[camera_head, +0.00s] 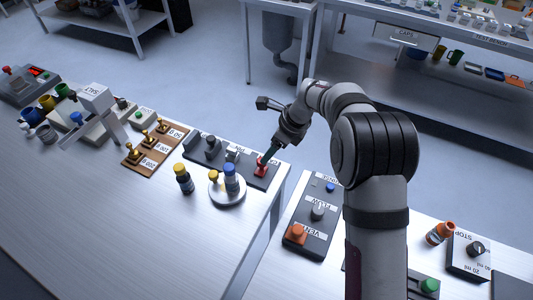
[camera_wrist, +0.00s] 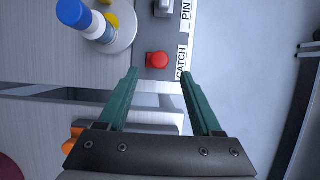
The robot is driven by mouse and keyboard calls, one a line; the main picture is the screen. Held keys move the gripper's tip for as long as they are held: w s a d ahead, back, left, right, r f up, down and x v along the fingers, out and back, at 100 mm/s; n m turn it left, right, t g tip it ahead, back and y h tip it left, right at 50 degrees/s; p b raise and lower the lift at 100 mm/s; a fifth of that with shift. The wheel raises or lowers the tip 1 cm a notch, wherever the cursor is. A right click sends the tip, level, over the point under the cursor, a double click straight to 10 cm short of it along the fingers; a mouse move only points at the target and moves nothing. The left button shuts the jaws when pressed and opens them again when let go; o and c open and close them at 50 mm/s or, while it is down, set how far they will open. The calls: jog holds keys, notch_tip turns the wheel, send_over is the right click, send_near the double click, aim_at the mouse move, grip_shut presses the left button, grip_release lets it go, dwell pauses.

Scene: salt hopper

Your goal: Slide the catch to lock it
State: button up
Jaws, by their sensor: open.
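The catch is a red knob (camera_head: 261,164) at the right end of a dark grey panel (camera_head: 200,156) near the table's right edge. In the wrist view the red knob (camera_wrist: 157,59) sits beside the CATCH label (camera_wrist: 181,63). My gripper (camera_head: 267,156) is over this end of the panel, its teal fingers pointing down. In the wrist view my gripper (camera_wrist: 158,73) is open, with nothing between its fingers. The knob appears just beyond the fingertips, between their lines. I cannot tell the exact height gap.
A grey PIN part (camera_head: 234,156) sits next to the catch. A round white dish (camera_head: 227,193) with blue-capped and yellow-capped bottles stands in front of the panel. A gap separates this table from the one holding the VENT and FLOW panel (camera_head: 318,215).

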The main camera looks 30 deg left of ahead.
aim_at(261, 167)
jog(key=x, duration=0.5)
jog(key=shift+a+f, duration=0.1)
jog(key=shift+f, duration=0.2)
grip_shut()
dwell(1.0)
